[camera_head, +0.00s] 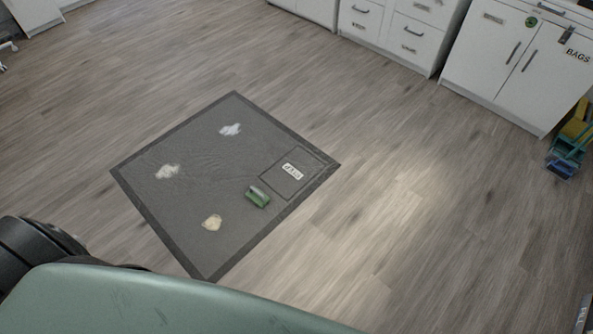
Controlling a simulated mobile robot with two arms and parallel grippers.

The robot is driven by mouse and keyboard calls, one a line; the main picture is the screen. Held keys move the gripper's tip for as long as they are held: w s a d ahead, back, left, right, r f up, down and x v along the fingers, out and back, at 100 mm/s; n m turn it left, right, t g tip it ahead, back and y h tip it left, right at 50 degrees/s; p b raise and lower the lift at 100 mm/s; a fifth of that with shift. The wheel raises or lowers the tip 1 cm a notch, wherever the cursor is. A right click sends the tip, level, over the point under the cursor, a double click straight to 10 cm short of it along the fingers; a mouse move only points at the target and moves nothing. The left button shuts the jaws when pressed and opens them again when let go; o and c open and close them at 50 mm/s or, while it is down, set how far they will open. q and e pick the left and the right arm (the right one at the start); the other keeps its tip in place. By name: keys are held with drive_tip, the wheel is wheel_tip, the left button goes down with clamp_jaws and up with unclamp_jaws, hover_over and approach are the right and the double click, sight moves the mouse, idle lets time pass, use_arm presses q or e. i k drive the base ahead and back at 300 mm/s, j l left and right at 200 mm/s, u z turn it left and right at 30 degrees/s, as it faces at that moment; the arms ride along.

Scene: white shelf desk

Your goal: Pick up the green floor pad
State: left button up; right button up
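A small green block-like pad (257,196) with a pale grey strip along its upper side lies on a dark grey floor mat (192,180). It is right of the mat's middle, just below and left of a darker rectangle with a white label (292,171). Nothing touches the pad from above. Neither of my grippers shows in this view. A dark rounded part of my own body is at the lower left.
White cabinets (519,60) line the back right. Blue and yellow items (570,150) stand at the right edge. The wood floor (400,210) around the mat is clear.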

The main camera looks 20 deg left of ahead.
sight(257, 196)
drive_tip(key=i+l+u, duration=0.15)
drive_tip(key=i, duration=0.5)
drive_tip(key=i+l+u, duration=0.15)
drive_tip(key=i, duration=0.5)
